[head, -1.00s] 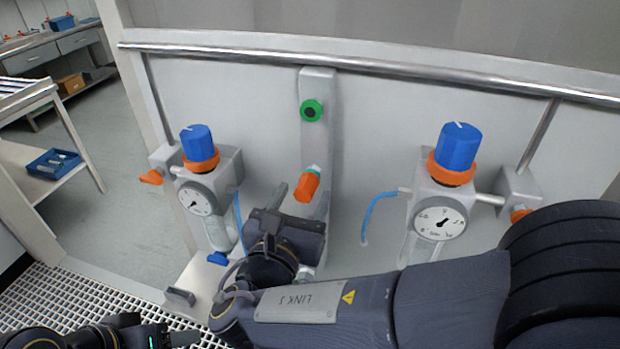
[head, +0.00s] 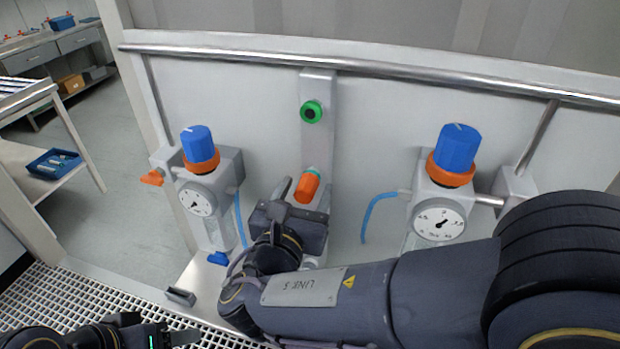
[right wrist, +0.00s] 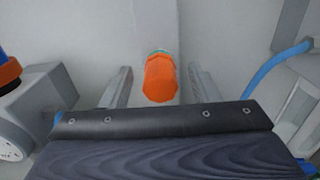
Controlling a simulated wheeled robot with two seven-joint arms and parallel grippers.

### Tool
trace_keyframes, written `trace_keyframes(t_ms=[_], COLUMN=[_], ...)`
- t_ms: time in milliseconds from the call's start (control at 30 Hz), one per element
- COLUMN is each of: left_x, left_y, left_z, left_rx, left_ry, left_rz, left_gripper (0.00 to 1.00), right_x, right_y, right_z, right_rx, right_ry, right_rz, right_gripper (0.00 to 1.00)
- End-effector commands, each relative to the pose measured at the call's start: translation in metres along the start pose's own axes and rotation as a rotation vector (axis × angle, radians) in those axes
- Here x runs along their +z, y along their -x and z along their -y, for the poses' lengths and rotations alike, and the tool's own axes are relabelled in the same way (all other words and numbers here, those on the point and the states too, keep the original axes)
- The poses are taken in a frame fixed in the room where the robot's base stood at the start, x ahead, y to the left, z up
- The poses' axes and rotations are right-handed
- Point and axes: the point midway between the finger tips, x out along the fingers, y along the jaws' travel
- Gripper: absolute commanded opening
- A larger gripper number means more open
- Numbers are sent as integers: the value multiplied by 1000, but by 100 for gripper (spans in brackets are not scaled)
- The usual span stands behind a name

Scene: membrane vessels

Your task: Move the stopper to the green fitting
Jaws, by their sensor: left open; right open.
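The orange stopper (head: 307,187) sits on a teal fitting (head: 313,170) low on the upright grey panel. The green fitting (head: 311,111), a ring with a dark centre, is above it on the same panel and looks empty. My right gripper (head: 302,192) is open just below the stopper. In the right wrist view the stopper (right wrist: 160,78) shows between the two fingers, with a gap on each side. My left gripper (head: 178,338) is open at the bottom left, far from the stopper and only partly in view.
Gauge units with blue knobs stand left (head: 201,175) and right (head: 446,190) of the panel. Blue hoses (head: 378,214) hang beside them. A metal rail (head: 400,70) runs across above. The wall around the green fitting is clear.

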Motion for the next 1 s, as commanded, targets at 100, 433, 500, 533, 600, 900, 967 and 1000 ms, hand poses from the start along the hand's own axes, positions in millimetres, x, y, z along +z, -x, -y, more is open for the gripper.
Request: trace_keyframes(t_ms=[100, 433, 500, 533, 600, 900, 967, 1000], left_x=[0, 0, -1, -1, -1, -1, -1, -1], left_y=[0, 0, 1, 2, 2, 2, 2, 2], left_z=[0, 0, -1, -1, -1, -1, -1, -1], left_rx=[0, 0, 0, 0, 0, 0, 0, 0], left_ry=[0, 0, 0, 0, 0, 0, 0, 0], left_rz=[0, 0, 0, 0, 0, 0, 0, 0], left_gripper=[57, 57, 57, 57, 57, 57, 57, 57], right_x=[0, 0, 0, 1, 0, 0, 0, 0], right_y=[0, 0, 0, 0, 0, 0, 0, 0], right_z=[0, 0, 0, 0, 0, 0, 0, 0], right_rx=[0, 0, 0, 0, 0, 0, 0, 0], right_ry=[0, 0, 0, 0, 0, 0, 0, 0], right_rz=[0, 0, 0, 0, 0, 0, 0, 0], right_gripper=[55, 55, 55, 55, 55, 38, 31, 25])
